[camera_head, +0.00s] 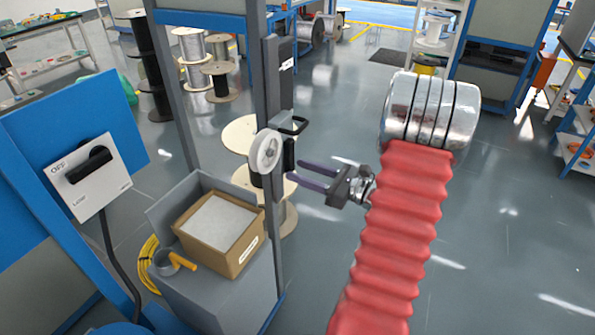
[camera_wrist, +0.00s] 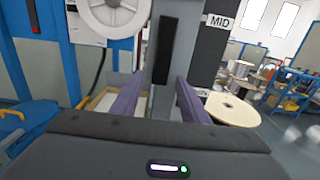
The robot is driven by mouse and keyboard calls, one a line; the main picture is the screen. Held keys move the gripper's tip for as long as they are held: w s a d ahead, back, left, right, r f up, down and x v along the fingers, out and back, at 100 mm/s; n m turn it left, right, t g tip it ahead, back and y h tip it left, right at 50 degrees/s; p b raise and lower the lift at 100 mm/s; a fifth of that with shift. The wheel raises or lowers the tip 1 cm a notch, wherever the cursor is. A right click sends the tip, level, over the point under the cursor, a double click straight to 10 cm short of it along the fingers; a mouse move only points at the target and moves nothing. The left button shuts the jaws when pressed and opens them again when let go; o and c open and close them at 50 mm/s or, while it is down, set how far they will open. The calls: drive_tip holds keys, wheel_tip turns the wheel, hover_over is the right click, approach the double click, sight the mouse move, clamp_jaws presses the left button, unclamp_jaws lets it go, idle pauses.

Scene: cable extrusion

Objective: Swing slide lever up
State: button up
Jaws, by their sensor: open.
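I cannot tell for certain which black part is the slide lever. My gripper (camera_head: 295,170) is open, with its two purple fingers pointing left at the post, just below the handle and right of the wheel. In the wrist view, my gripper (camera_wrist: 160,78) has nothing between its fingers. A black vertical bar (camera_wrist: 165,48) stands beyond them, roughly centred between the tips. Whether the fingertips touch anything is unclear.
A white OFF switch box (camera_head: 91,175) is on the blue cabinet at left. A cardboard box (camera_head: 220,232) and a tape roll (camera_head: 167,263) sit on a grey bench below. Wooden spools (camera_head: 285,214) stand behind the post.

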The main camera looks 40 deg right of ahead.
drive_tip(key=shift+w+a, duration=0.25)
drive_tip(key=shift+w, duration=0.4)
drive_tip(key=shift+c, duration=0.2)
clamp_jaws()
drive_tip(key=shift+a, duration=0.3)
drive_tip(key=shift+d, duration=0.35)
